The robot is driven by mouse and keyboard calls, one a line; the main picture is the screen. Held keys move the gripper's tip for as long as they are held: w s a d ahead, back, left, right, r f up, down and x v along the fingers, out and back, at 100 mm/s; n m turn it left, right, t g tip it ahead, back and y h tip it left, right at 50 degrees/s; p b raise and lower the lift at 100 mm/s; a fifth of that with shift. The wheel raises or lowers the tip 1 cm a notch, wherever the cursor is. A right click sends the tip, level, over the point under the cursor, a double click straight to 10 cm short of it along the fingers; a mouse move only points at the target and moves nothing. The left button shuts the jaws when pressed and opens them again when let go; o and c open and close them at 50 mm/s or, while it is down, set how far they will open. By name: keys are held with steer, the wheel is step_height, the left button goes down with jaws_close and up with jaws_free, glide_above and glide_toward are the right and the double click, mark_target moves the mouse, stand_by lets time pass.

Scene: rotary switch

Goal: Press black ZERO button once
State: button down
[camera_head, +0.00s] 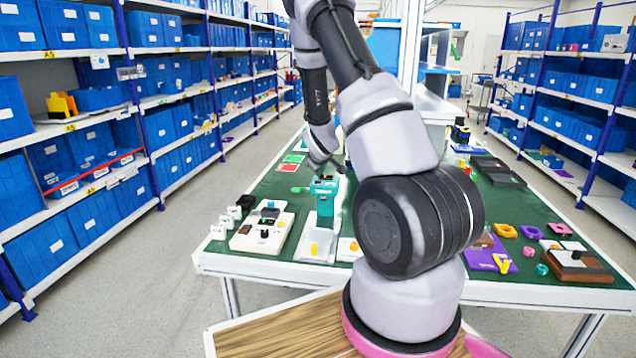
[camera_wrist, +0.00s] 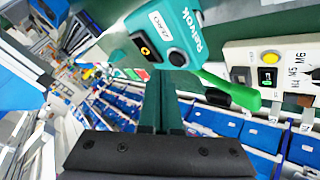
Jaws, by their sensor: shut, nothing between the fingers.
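A teal device with a "Ratvok"-like label (camera_wrist: 165,35) fills the upper middle of the wrist view, tilted in the picture. It has a white oval label, a dark square with an orange mark, and a round black button (camera_wrist: 178,57) near its lower corner. The small lettering is too blurred to read surely. In the head view the teal device (camera_head: 324,188) stands upright near the table's front edge. My gripper (camera_wrist: 162,78) is shut and empty, its fingertips close to the device's lower edge. I cannot tell whether they touch. In the head view my gripper (camera_head: 322,160) is just above the device.
A green lever (camera_wrist: 235,88) juts out beside the device. A white panel with a yellow button (camera_wrist: 268,58) is at right. On the green table (camera_head: 270,190), a white switch panel (camera_head: 262,232) lies left of the device and purple parts (camera_head: 488,260) lie right of my arm.

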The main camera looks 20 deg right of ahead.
steer(key=shift+r, duration=2.45)
steer(key=s+a+r+m+y, duration=0.25)
steer(key=s+a+r, duration=0.35)
steer(key=r, duration=0.4)
steer(key=s+a+r+m+y, duration=0.1)
steer(key=s+a+r+m, duration=0.2)
steer(key=s+r, duration=0.6)
steer(key=s+a+r+m, duration=0.1)
steer(key=s+a+r, duration=0.2)
steer(key=s, duration=0.4)
steer(key=s+a+r+m+g+y, duration=0.1)
steer(key=s+a+r, duration=0.1)
steer(key=s, duration=0.4)
steer(key=s+a+r+m+y, duration=0.1)
steer(key=s+a+r, duration=0.2)
steer(key=s, duration=0.4)
steer(key=shift+s+a+r, duration=0.3)
steer(key=shift+s+a, duration=0.05)
steer(key=shift+a, duration=0.25)
